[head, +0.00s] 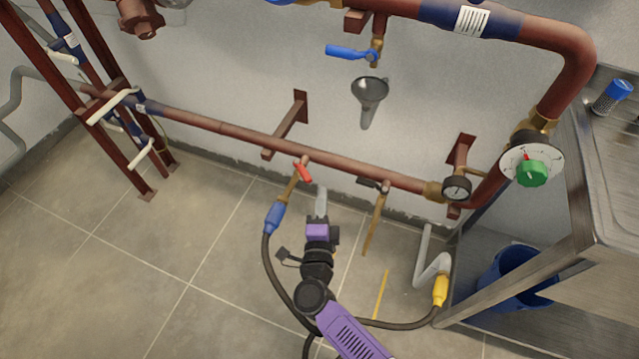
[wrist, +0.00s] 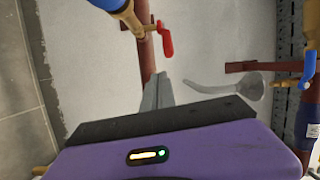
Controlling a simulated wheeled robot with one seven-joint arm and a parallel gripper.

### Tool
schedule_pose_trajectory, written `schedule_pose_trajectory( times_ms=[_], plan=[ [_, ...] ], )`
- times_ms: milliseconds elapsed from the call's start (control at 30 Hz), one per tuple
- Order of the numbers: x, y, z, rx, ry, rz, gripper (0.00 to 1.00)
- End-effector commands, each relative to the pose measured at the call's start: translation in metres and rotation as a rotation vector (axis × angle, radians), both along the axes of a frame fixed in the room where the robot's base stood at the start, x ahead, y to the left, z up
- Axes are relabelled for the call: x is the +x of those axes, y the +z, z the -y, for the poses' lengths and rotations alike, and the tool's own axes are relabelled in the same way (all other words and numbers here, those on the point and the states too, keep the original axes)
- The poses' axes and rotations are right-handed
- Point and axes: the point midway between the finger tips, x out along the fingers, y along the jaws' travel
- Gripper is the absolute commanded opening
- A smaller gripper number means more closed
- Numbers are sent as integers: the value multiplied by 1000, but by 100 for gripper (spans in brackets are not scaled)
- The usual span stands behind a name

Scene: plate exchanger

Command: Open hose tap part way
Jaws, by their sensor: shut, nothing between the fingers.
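The hose tap has a red lever handle (head: 303,172) on the lower brown pipe, with a brass body and a blue hose coupling (head: 273,217) below it. In the wrist view the red handle (wrist: 165,38) is at the top centre, just beyond the fingertips, beside the brass tap body (wrist: 131,17). My gripper (head: 321,193) is shut and empty, slightly right of and below the red handle in the head view. Its grey fingers also show in the wrist view (wrist: 157,92), apart from the handle. A black hose (head: 268,262) runs down from the coupling.
A second brass tap with a dark handle (head: 373,185) and a pressure gauge (head: 457,188) are to the right on the pipe. A blue-handled valve (head: 350,53) is above a grey funnel (head: 369,92). A steel sink bench (head: 590,190) stands at right. The left floor is clear.

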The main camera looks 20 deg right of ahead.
Motion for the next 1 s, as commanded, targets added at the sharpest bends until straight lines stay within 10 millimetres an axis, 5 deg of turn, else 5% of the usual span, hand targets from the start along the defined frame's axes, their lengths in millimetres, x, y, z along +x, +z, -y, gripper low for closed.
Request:
schedule_pose_trajectory(
  times_ms=[200, 367, 700, 1000],
  plan=[
    [15, -27, 24, 76, 171, -81, 0],
    [12, -31, 38, 125, 335, -101, 0],
    [-28, 0, 54, 138, 661, -41, 0],
    [-49, 17, 54, 116, 777, -4, 0]
  ],
)
